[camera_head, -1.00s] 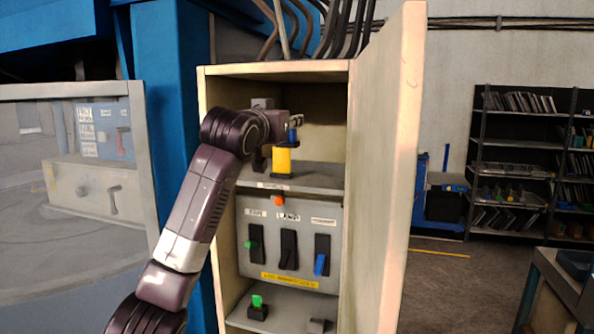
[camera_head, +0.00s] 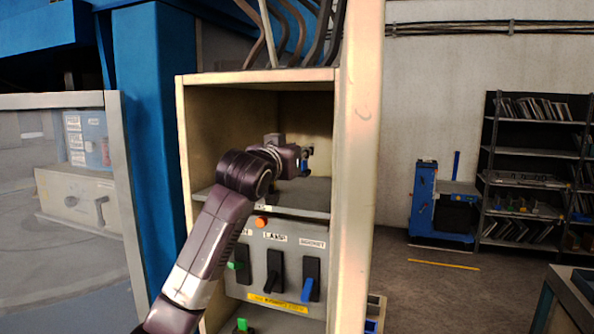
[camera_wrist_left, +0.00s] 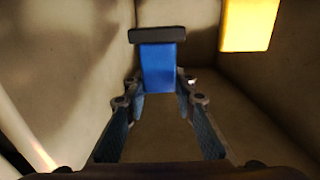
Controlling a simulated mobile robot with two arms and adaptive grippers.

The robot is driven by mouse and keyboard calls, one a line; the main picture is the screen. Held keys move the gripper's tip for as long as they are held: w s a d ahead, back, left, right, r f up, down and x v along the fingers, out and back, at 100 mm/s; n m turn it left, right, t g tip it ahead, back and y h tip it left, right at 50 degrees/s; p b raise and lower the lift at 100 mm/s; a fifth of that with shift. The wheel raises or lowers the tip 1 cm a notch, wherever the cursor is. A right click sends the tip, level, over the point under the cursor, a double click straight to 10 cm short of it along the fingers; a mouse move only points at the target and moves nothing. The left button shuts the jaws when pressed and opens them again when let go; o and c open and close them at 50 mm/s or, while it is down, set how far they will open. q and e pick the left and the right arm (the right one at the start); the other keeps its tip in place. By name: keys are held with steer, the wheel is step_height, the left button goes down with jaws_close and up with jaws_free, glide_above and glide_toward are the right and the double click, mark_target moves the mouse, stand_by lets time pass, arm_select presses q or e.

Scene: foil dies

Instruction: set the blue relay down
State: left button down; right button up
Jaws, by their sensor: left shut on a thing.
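The blue relay (camera_wrist_left: 160,68), a blue block with a dark plate at its far end, is between the fingers of my left gripper (camera_wrist_left: 160,82) in the left wrist view. The gripper is shut on it. In the head view my left gripper (camera_head: 303,158) is inside the open cabinet, near its right side. A small blue part of the relay (camera_head: 306,157) shows there, seemingly above the upper shelf (camera_head: 312,195). I cannot tell the exact gap. My right gripper is not in view.
A yellow block (camera_wrist_left: 249,22) is at the top right of the left wrist view; I cannot see it in the head view. A switch panel (camera_head: 290,243) with levers is below the shelf.

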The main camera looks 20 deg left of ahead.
arm_select(q)
steer(key=shift+s+a+f, duration=0.1)
steer(key=shift+f, duration=0.3)
steer(key=f, duration=0.1)
steer(key=w+f+p, duration=0.1)
steer(key=d+f, duration=0.1)
steer(key=f, duration=0.1)
steer(key=shift+w+p, duration=0.2)
steer(key=shift+p, duration=0.1)
steer(key=shift+s+a+f, duration=0.15)
steer(key=shift+f, duration=0.2)
steer(key=shift+s+a+f, duration=0.1)
steer(key=shift+s+a, duration=0.1)
steer(key=shift+s, duration=0.05)
steer(key=shift+d, duration=0.1)
steer(key=c, duration=1.6)
jaws_free()
steer(key=shift+w+d+f, duration=0.1)
steer(key=shift+w+f, duration=0.05)
steer(key=shift+w, duration=0.05)
steer(key=shift+s, duration=0.1)
